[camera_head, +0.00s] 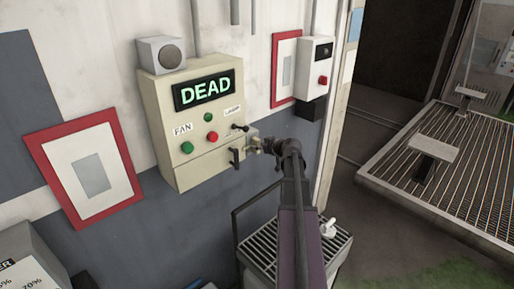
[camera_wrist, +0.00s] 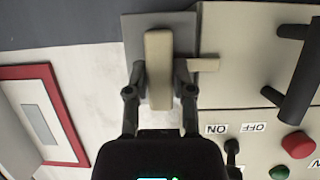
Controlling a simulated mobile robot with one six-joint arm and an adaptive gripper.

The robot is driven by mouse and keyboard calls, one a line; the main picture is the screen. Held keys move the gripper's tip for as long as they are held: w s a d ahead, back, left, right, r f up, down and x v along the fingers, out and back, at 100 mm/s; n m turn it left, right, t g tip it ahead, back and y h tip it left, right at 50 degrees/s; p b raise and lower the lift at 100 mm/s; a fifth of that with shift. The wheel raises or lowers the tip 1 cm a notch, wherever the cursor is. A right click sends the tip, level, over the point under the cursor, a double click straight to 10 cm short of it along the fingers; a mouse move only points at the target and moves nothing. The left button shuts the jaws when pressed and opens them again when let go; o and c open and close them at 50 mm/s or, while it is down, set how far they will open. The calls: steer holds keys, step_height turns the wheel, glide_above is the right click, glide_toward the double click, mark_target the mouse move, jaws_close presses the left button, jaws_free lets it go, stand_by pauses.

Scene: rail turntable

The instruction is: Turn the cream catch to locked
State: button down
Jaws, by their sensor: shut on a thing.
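The cream catch (camera_wrist: 158,50) is a short bar on a grey plate (camera_wrist: 185,28) in the wrist view. It stands upright in that picture. My gripper (camera_wrist: 160,82) is shut on it, one finger on each side. A small cream tab (camera_wrist: 207,65) sticks out just right of the right finger, from the panel's edge. In the head view my gripper (camera_head: 264,146) is at the right side of the cream control panel (camera_head: 165,120), and the catch is too small and covered there to make out its angle.
The panel has a lit display (camera_head: 204,91) reading DEAD, a red button (camera_head: 212,136), green buttons, a small black lever (camera_head: 240,127) and a black handle (camera_head: 235,157). A white wall box (camera_head: 315,65) hangs to the right. A grated stand (camera_head: 262,250) is below my arm.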

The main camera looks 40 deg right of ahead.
steer(key=shift+d, duration=0.1)
steer(key=shift+c, duration=2.4)
jaws_free()
steer(key=shift+r, duration=0.1)
